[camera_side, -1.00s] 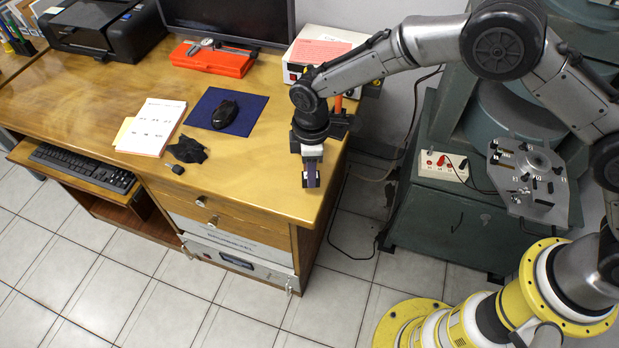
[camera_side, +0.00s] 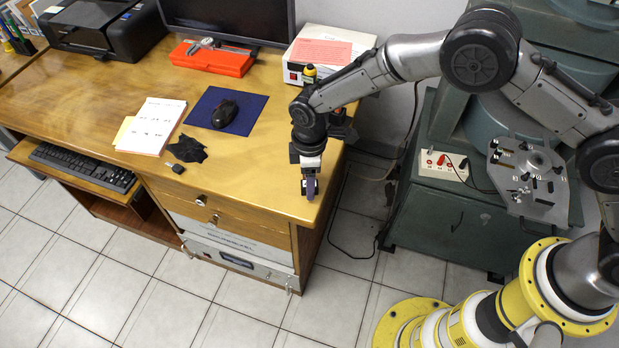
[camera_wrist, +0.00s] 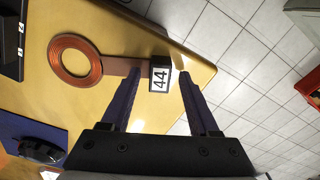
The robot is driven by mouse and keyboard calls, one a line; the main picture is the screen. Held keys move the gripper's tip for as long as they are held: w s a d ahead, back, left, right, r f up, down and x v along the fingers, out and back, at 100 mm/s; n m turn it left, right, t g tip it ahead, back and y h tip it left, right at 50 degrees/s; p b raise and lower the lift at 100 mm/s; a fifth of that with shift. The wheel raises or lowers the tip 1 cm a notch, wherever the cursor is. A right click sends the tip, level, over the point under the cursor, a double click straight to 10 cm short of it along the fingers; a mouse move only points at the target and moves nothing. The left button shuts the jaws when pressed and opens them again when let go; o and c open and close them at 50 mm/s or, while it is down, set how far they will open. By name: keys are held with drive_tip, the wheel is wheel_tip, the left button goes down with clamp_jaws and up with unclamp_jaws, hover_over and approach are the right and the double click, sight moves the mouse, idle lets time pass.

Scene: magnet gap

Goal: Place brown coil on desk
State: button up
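The brown coil (camera_wrist: 62,75) is a flat copper-coloured ring in the wrist view, over the desk (camera_wrist: 105,20). A flat brown strip runs right from it to a dark block (camera_wrist: 160,77) labelled 44. My gripper (camera_wrist: 159,72) has its fingers apart on either side of the block, with visible gaps between the block and each finger. In the side view my gripper (camera_side: 310,188) points down over the desk's (camera_side: 255,175) front right corner. I cannot make out the coil in the side view.
A black mouse (camera_side: 224,113) on a blue mat (camera_side: 252,118), papers (camera_side: 155,125) and a crumpled black cloth (camera_side: 187,150) lie left of my gripper. A red case (camera_side: 225,62) and white box (camera_side: 318,45) stand behind. The desk's right edge is close to my gripper.

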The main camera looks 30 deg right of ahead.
wheel_tip(320, 180, up, 12)
drive_tip(key=shift+r, duration=0.2)
idle(0.4)
drive_tip(key=s+d+r+m+t, duration=0.1)
drive_tip(key=s+d+r+m, duration=0.25)
drive_tip(key=d+r, duration=0.5)
drive_tip(key=s+d+r+m+t, duration=0.1)
drive_tip(key=s+d+r+m, duration=0.25)
drive_tip(key=d+r, duration=0.5)
drive_tip(key=s+d+m+t, duration=0.1)
drive_tip(key=s+d+m, duration=0.2)
drive_tip(key=s, duration=0.7)
drive_tip(key=s+d+m+t, duration=0.2)
drive_tip(key=s+d+m, duration=0.1)
drive_tip(key=s+d, duration=0.5)
drive_tip(key=s, duration=0.3)
drive_tip(key=shift+r+m+t, duration=0.3)
drive_tip(key=shift+r, duration=0.05)
